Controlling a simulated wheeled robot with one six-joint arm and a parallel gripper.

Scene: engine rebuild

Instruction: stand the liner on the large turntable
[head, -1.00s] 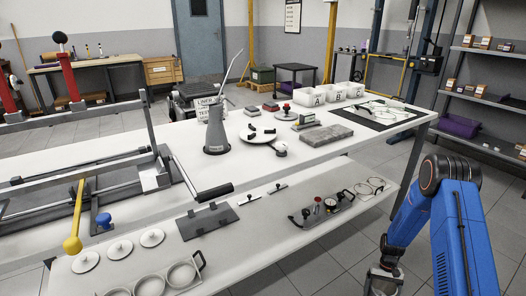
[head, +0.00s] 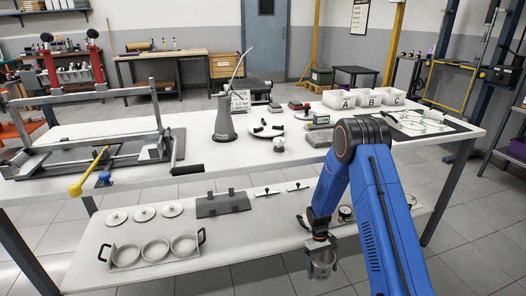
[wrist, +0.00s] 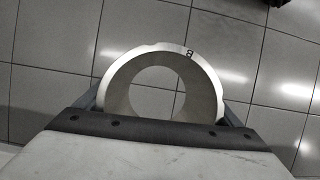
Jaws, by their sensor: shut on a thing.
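My gripper (head: 321,260) is shut on the liner (head: 322,268), a grey metal cylinder, held low in front of the bench's lower shelf, over the floor. In the wrist view the liner (wrist: 116,90) is seen end-on as a pale ring with a round bore and a small dark mark on its rim. The jaws sit at its two sides, and its lower part is hidden behind the gripper body.
A grey cone-shaped can (head: 224,120) stands left of the disc, and a small round knobbed piece (head: 279,147) in front. White bins (head: 345,101) are behind right. A crank frame (head: 90,140) fills the bench's left. The lower shelf (head: 240,240) holds lids, a ring rack (head: 155,251) and gauges.

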